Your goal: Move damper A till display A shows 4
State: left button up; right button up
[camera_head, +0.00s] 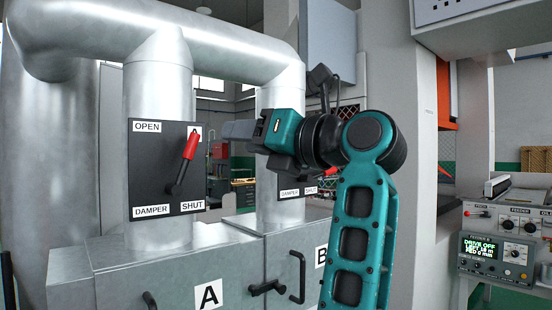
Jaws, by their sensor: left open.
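The damper A lever has a red handle (190,143) on a dark plate (150,170) marked OPEN at upper left, SHUT at lower right and DAMPER at lower left. The plate is on the pipe above the door marked A (208,296). The handle points up and slightly right, over another label at the upper right. My left gripper (228,129) is open and empty, to the right of the handle and apart from it, pointing left. I see no display that I can identify as display A. My right gripper is not in view.
A second damper plate (292,194) on the pipe above door B (321,257) is partly hidden behind my left gripper. Black door handles (297,277) stick out below. A control box with a lit screen (480,247) stands at the right. Large metal pipes (160,90) rise at the left.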

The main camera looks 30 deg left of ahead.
aim_at(176, 190)
jog(key=k+j, duration=0.3)
jog(key=k, duration=0.15)
jog(key=k+j, duration=0.25)
jog(key=k, duration=0.2)
